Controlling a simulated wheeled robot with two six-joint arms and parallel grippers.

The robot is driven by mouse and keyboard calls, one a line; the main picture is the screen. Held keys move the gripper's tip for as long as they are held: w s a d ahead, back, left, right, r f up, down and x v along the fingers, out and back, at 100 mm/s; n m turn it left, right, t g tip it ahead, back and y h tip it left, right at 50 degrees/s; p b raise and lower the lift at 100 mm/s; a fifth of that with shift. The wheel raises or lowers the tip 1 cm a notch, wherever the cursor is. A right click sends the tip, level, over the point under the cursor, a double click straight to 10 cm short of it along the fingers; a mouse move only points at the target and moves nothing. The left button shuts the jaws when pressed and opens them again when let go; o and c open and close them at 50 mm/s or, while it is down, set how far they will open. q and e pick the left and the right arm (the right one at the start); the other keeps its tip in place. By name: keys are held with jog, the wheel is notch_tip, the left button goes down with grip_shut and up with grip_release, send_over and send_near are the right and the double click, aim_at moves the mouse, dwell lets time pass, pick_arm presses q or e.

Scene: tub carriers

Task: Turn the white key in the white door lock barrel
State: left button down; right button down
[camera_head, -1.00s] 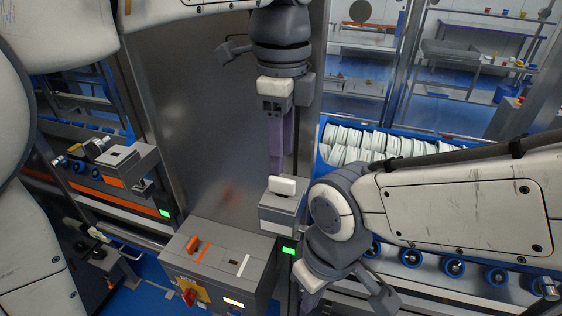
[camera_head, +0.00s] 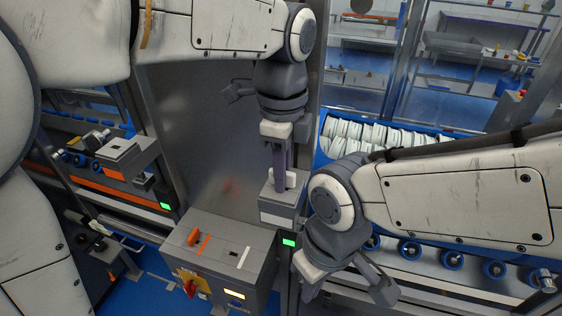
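The white key (camera_head: 290,178) stands upright on top of the grey lock box with a white front panel (camera_head: 279,220), beside the metal door. My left gripper (camera_head: 280,186) points straight down at the key. Its purple fingers overlap the key and hide its left part. One finger hides much of the other, so whether they are closed on the key does not show. My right gripper (camera_head: 345,290) is open and empty, low in front, to the right of the lock box.
A grey console (camera_head: 220,255) with an orange key (camera_head: 194,236), a white stripe and a red knob stands front left. Another lock box with an orange front (camera_head: 122,158) is at left. A blue tub of white plates (camera_head: 375,138) lies behind my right arm.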

pick_arm(q)
jog(key=shift+r+n+p, duration=0.15)
jog(key=shift+n+p, duration=0.35)
jog(key=shift+n, duration=1.7)
